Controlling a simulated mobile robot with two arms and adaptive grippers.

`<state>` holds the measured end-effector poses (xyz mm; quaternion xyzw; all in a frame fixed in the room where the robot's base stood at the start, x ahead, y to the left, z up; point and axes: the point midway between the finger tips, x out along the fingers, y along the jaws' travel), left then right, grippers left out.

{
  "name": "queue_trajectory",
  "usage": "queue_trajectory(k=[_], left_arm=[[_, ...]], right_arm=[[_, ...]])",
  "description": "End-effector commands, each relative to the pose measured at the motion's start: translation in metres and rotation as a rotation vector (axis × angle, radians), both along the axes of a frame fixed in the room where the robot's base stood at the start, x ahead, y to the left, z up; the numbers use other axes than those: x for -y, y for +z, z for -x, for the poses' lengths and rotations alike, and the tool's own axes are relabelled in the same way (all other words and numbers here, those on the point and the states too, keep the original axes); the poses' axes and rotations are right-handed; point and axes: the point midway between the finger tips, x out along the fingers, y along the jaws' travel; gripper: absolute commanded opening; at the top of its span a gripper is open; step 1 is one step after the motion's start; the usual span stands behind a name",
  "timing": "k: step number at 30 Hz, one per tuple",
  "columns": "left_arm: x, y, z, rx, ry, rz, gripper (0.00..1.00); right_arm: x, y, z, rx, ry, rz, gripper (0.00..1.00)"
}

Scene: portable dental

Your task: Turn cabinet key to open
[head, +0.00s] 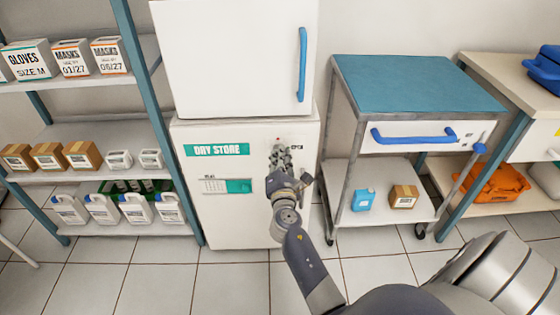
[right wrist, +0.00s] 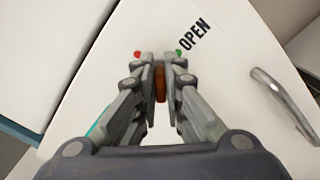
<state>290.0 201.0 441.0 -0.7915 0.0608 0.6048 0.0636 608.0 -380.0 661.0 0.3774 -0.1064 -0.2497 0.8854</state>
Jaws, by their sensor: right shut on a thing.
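The white cabinet (head: 222,218) with a green "DRY STORE" label stands in the middle of the head view. Its door face (right wrist: 235,95) fills much of the right wrist view, with a black "OPEN" marking (right wrist: 195,35) beside a green dot (right wrist: 178,53) and a red dot (right wrist: 137,53) to the left. My right gripper (head: 280,148) reaches the upper right of the door. In the right wrist view its fingers (right wrist: 160,82) are shut on a small orange-brown piece, seemingly the key (right wrist: 160,84), mostly hidden between them. My left gripper is not in view.
A metal door handle (right wrist: 285,105) is right of the fingers. A white upper cabinet with a blue handle (head: 302,65) sits above. A trolley with a teal top (head: 415,85) stands close on the right, and a shelf rack (head: 132,50) on the left.

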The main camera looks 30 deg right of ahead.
Motion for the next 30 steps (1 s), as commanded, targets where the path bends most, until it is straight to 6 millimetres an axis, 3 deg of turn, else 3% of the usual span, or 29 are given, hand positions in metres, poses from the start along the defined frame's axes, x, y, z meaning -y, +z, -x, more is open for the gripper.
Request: queue_trajectory(k=[12,26,30], left_arm=[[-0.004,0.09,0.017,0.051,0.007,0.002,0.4],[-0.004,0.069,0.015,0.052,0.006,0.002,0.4],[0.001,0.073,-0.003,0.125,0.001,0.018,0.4]], right_arm=[[0.002,-0.006,0.001,0.207,-0.001,-0.336,0.0],[0.002,-0.007,0.001,0.368,0.0,-0.6,0.0],[0.002,-0.006,0.001,0.392,0.0,-0.637,0.0]])
